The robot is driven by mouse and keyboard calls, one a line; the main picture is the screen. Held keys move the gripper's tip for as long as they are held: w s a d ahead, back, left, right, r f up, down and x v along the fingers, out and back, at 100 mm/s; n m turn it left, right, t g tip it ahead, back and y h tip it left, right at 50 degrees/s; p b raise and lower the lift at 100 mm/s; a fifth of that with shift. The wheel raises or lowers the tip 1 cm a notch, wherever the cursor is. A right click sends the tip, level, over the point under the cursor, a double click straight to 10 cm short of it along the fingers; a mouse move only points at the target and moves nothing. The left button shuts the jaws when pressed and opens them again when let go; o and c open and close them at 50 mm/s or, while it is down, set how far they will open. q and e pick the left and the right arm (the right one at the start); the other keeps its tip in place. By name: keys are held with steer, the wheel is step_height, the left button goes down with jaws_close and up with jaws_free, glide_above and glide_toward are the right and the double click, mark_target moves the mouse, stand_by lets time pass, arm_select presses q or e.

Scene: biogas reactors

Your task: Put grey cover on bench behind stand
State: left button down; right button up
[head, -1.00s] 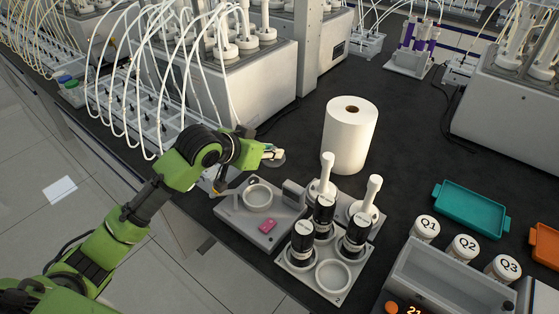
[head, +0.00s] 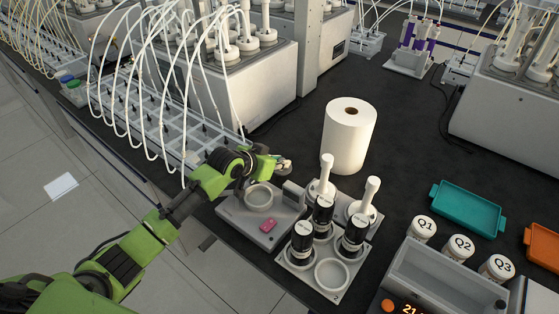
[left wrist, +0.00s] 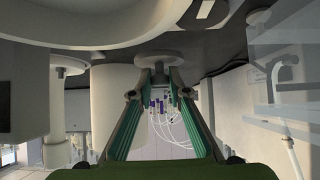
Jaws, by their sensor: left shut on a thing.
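My left gripper (head: 281,165) is shut on the knob of the grey cover, a flat round disc that shows at the fingertips in the left wrist view (left wrist: 160,55). In the head view the gripper hides most or all of the cover. The gripper is over the dark bench (head: 290,128), just behind the grey stand (head: 243,218) with an empty ring and a pink display. I cannot tell whether the cover touches the bench. My right gripper is not in view.
A white paper roll (head: 349,138) stands to the right of the gripper. A grey holder (head: 295,263) with black-capped bottles and white-handled pieces stands beside the stand. Tubing and a clear rack (head: 165,120) lie left. Bench space between the roll and the reactor box (head: 235,95) is clear.

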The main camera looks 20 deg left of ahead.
arm_select(q)
steer(key=shift+f, duration=0.6)
steer(key=c, duration=1.9)
jaws_free()
steer(key=shift+s, duration=0.1)
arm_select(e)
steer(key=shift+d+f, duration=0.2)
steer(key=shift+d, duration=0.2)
arm_select(q)
steer(key=shift+r, duration=0.25)
steer(key=v, duration=0.8)
steer(key=b+v, duration=0.1)
steer(key=v, duration=0.3)
steer(key=shift+r, duration=0.45)
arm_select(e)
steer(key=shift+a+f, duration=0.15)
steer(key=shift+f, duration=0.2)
